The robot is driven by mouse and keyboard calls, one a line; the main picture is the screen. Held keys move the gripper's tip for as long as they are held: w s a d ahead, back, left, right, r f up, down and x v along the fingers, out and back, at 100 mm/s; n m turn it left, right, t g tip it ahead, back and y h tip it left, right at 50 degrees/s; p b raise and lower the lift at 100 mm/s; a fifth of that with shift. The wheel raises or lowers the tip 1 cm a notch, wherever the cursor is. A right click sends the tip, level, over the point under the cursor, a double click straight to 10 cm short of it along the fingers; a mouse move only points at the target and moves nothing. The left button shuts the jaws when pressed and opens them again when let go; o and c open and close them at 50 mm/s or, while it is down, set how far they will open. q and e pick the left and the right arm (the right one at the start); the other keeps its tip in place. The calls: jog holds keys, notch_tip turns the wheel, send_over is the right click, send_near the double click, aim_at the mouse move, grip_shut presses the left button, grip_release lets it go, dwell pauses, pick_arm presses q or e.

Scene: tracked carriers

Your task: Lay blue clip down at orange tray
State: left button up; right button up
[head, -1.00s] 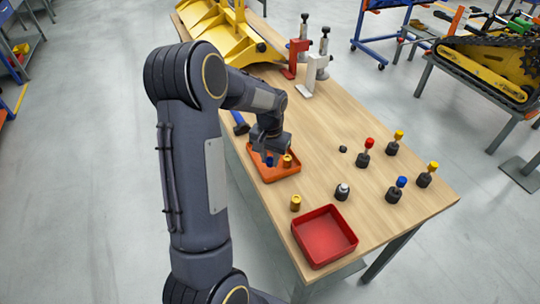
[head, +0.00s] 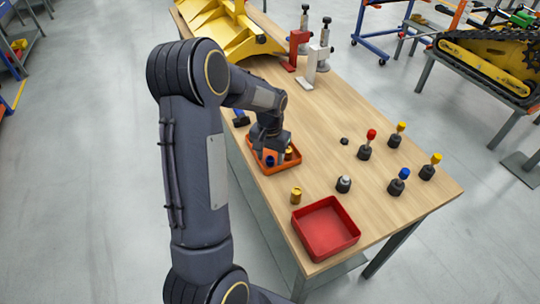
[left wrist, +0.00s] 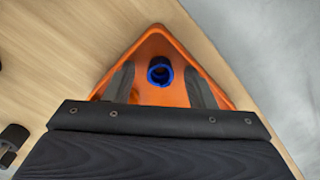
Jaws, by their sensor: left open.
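The blue clip (head: 269,161) is in the orange tray (head: 277,171), on the near left part of the wooden table. In the left wrist view the blue clip (left wrist: 160,72) is a dark blue ring-shaped piece against the floor of the orange tray (left wrist: 152,42). My left gripper (head: 276,158) is over the tray, its fingers apart. In the left wrist view the fingers of my left gripper (left wrist: 162,85) stand on both sides of the clip with a gap to each. My right gripper is out of view.
A gold cylinder (head: 288,151) is also in the orange tray, partly hidden by my gripper. Another gold cylinder (head: 296,195) stands near a red tray (head: 325,230). Several knobbed pieces, such as the red-topped one (head: 366,145), stand to the right. A hammer (head: 240,118) lies behind.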

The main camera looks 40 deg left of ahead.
pick_arm(q)
notch_tip(320, 180, up, 8)
dwell(0.5)
jog(key=shift+f, duration=0.15)
dwell(0.3)
jog(key=s+d+r+t+h, duration=0.2)
jog(key=s+d+r+t, duration=0.1)
jog(key=s+d+r, duration=0.6)
jog(key=s+d+f+t+h, duration=0.1)
jog(key=s+d, duration=0.3)
jog(key=s, duration=0.2)
jog(key=s+d+f+m+t, duration=0.1)
jog(key=s+d, duration=0.3)
jog(key=s, duration=0.2)
jog(key=shift+s+d+f+t+h, duration=0.2)
jog(key=shift+s+f+t+h, duration=0.1)
jog(key=shift+s+h, duration=0.1)
